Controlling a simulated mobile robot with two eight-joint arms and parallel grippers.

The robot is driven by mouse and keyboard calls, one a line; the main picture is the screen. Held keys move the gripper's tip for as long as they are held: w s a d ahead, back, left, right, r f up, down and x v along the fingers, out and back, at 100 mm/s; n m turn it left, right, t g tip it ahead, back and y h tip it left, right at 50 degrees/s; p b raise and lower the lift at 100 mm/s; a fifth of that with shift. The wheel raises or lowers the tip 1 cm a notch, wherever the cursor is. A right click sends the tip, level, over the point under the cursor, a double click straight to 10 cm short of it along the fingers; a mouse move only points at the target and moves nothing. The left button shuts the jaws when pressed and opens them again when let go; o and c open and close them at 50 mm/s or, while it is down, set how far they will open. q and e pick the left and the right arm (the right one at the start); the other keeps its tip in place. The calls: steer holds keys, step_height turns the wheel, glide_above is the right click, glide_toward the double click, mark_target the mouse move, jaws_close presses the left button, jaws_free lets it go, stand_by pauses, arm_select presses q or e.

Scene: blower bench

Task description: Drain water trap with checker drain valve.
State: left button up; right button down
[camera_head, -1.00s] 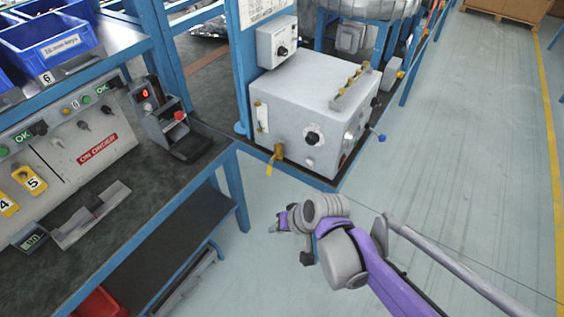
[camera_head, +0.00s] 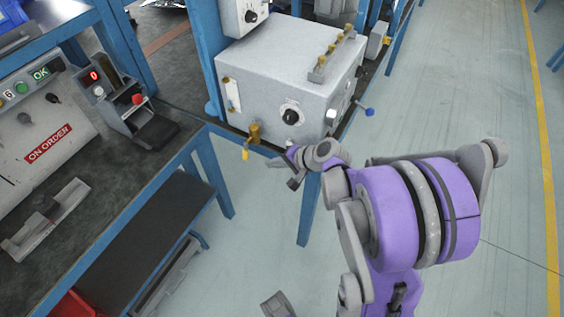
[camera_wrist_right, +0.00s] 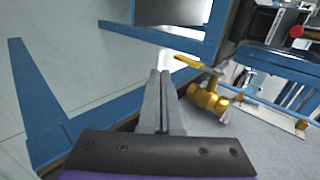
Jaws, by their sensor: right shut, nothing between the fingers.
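The grey checker box (camera_head: 290,65) stands on the bench corner in the head view. A brass drain valve (camera_head: 254,133) sticks out low on its front, with a yellow lever (camera_head: 245,153) hanging downward. In the right wrist view the brass valve (camera_wrist_right: 207,98) and its yellow lever (camera_wrist_right: 188,62) lie just right of the fingers. A sight gauge (camera_head: 232,95) with brass fittings is on the box's front left. My right gripper (camera_head: 274,163) is shut and empty, below and right of the valve, apart from it.
A blue bench leg (camera_head: 309,210) stands below. A small device with a red button (camera_head: 138,99) sits on the left bench. The floor to the right is clear.

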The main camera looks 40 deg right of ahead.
mark_target(245, 155)
steer(key=w+a+f, duration=0.1)
steer(key=w+a, duration=0.1)
steer(key=w, duration=0.3)
steer(key=shift+w+a, duration=0.15)
steer(key=shift+w, duration=0.2)
steer(key=shift+f, duration=0.2)
